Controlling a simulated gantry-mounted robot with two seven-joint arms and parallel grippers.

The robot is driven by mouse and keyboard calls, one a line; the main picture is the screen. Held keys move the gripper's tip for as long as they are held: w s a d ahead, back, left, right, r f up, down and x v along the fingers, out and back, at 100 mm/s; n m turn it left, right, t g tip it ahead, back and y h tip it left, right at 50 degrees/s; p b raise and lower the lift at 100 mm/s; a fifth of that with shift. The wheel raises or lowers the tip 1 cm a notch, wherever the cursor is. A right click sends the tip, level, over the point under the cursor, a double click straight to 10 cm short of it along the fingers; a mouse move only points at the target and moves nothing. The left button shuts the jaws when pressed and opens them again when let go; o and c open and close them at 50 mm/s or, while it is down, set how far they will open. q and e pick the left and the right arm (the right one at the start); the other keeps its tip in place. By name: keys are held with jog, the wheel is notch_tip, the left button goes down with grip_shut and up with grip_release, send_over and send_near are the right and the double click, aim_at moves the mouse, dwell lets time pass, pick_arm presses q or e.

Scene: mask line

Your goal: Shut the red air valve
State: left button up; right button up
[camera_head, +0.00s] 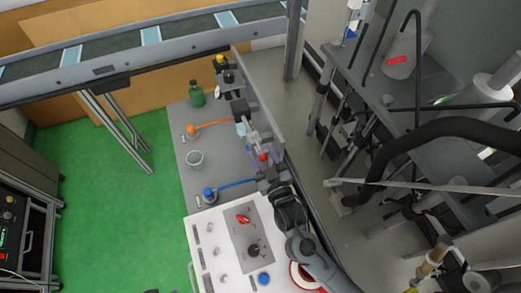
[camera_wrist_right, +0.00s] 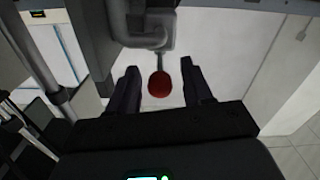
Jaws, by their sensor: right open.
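The red air valve shows as a small red knob (camera_head: 263,157) on the grey fittings at the edge of the grey bench. In the right wrist view its rounded red end (camera_wrist_right: 159,85) hangs on a grey stem below a grey metal fitting (camera_wrist_right: 150,25). My right gripper (camera_head: 272,182) is just below the knob in the head view. In the wrist view the right gripper (camera_wrist_right: 160,88) is open, with the red end in the gap between its two dark fingers. I see no contact, and cannot tell the depth between them. My left gripper is not in view.
A white panel (camera_head: 208,240) with a red handle (camera_head: 243,218) and a blue knob (camera_head: 264,279) lies below. Machinery with black hoses (camera_head: 450,130) crowds the right.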

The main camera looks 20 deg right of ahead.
aim_at(260, 149)
jog(key=shift+w, duration=1.1)
grip_shut()
